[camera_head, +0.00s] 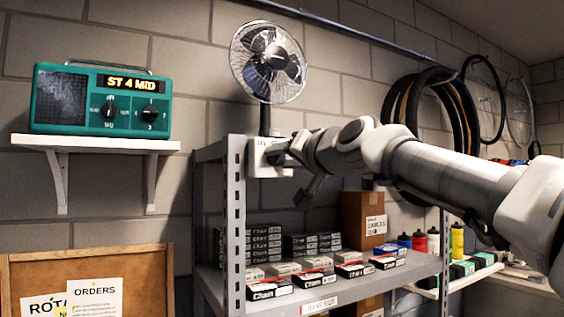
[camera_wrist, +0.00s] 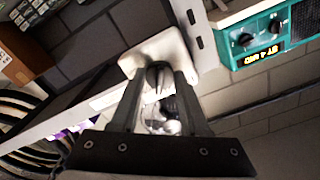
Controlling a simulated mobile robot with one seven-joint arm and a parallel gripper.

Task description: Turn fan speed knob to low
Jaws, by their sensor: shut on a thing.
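The fan (camera_head: 268,62) stands on top of the grey shelf unit, its round cage facing the room. The base also shows in the wrist view (camera_wrist: 172,47). My gripper (camera_head: 283,150) reaches in from the right against the front of the base.
A green radio (camera_head: 100,101) with a lit display sits on a white wall shelf (camera_head: 97,142) at the left. Boxes of chains (camera_head: 270,288) fill the shelf below my arm. Tyres (camera_head: 440,105) hang on the wall behind my arm.

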